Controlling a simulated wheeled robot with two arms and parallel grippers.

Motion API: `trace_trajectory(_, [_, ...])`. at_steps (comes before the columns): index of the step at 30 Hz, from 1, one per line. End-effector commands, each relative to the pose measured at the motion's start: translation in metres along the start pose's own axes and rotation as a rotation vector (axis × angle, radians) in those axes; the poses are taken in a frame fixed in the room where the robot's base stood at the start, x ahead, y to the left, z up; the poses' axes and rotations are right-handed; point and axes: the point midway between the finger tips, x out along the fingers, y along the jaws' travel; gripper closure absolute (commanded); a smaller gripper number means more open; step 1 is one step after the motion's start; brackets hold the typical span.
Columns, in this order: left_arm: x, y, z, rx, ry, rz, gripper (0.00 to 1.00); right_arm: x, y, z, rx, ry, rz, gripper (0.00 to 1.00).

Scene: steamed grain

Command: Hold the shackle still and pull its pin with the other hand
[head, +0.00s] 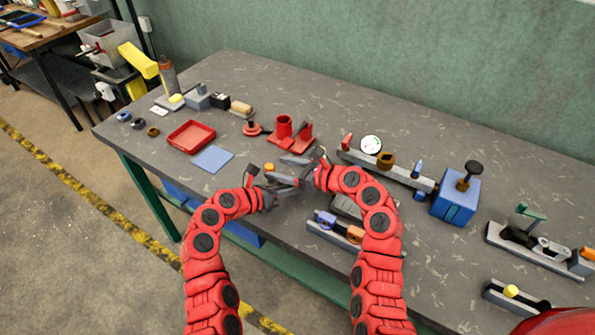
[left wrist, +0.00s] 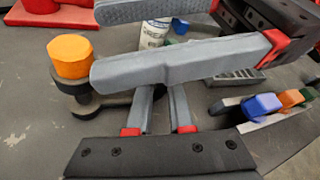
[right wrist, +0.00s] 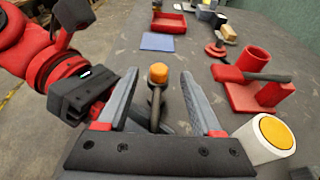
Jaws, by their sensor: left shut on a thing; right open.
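The shackle (left wrist: 118,101) is a small dark grey part above the table, and its pin has an orange head (left wrist: 70,57). The orange head also shows in the head view (head: 269,167). My left gripper (left wrist: 161,90) is shut on the shackle, whose held part is mostly hidden behind the fingers. My right gripper (right wrist: 158,75) is open, its grey fingers on either side of the orange head (right wrist: 158,73) in the right wrist view, with gaps on both sides. Its fingers cross in front of the left gripper in the left wrist view.
A red tray (head: 191,136) and a blue mat (head: 212,159) lie to the left. Red fixtures (head: 284,126) stand behind the grippers. A grey rail (head: 400,173) and a blue block (head: 457,196) are to the right. A white cylinder (right wrist: 258,146) stands close to my right gripper.

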Motion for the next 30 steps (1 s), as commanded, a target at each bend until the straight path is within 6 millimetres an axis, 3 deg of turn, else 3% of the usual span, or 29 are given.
trace_trajectory(3, [0.0,0.0,0.001,0.001,-0.003,0.0,1.0,0.022,0.002,-0.001,0.001,0.003,0.006,0.33])
trace_trajectory(9, [0.0,0.0,0.001,0.001,-0.003,0.0,1.0,0.043,0.001,0.0,0.0,0.001,0.003,0.33])
trace_trajectory(20, [0.0,0.0,0.001,0.001,-0.003,0.0,1.0,0.047,0.0,-0.001,-0.001,0.001,0.001,0.33])
trace_trajectory(30, [0.0,0.0,0.001,0.001,-0.003,0.0,1.0,0.047,0.001,-0.001,-0.001,0.001,0.001,0.94])
